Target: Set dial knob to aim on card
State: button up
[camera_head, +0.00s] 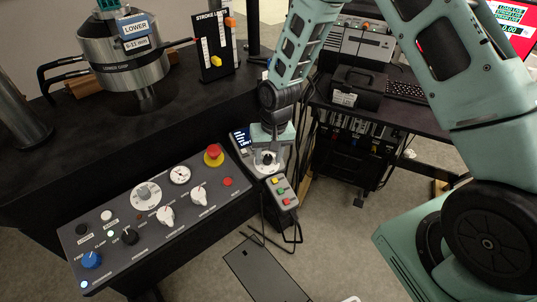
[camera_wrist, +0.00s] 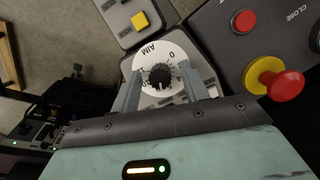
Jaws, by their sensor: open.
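The dial knob (camera_wrist: 160,76) is black and knurled, at the centre of a white round dial face (camera_wrist: 152,48) in the wrist view. The face bears the word AIM at upper left and a 0 at upper right; other marks are partly hidden. My gripper (camera_wrist: 160,90) is open, one finger on each side of the knob, with gaps visible beside it. In the head view my gripper (camera_head: 267,160) points down over the dial unit, mostly covering it. A small dark panel with bluish-white text (camera_head: 242,138), perhaps the card, lies left of the gripper; its text is too small to read.
A red mushroom button (camera_wrist: 284,85) on a yellow collar stands close right of the dial; it also shows in the head view (camera_head: 214,153). The grey control panel (camera_head: 120,263) lies left. A button pendant (camera_head: 281,192) with a cable sits just in front.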

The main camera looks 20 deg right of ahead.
grip_shut()
jog(key=shift+n, duration=0.3)
jog(key=n+h, duration=0.1)
jog(key=n, duration=0.3)
jog(key=shift+a+b, duration=0.15)
jog(key=shift+b, duration=0.25)
jog(key=n+h+b, duration=0.1)
jog(key=n, duration=0.3)
jog(key=shift+n+t, duration=0.3)
jog(key=shift+n, duration=0.1)
jog(key=n+t+h+b, duration=0.1)
jog(key=n+b, duration=0.1)
jog(key=n, duration=0.3)
jog(key=shift+s+a, duration=0.1)
jog(key=shift+n+t+b, duration=0.5)
jog(key=shift+n+b, duration=0.6)
jog(key=shift+n, duration=1.3)
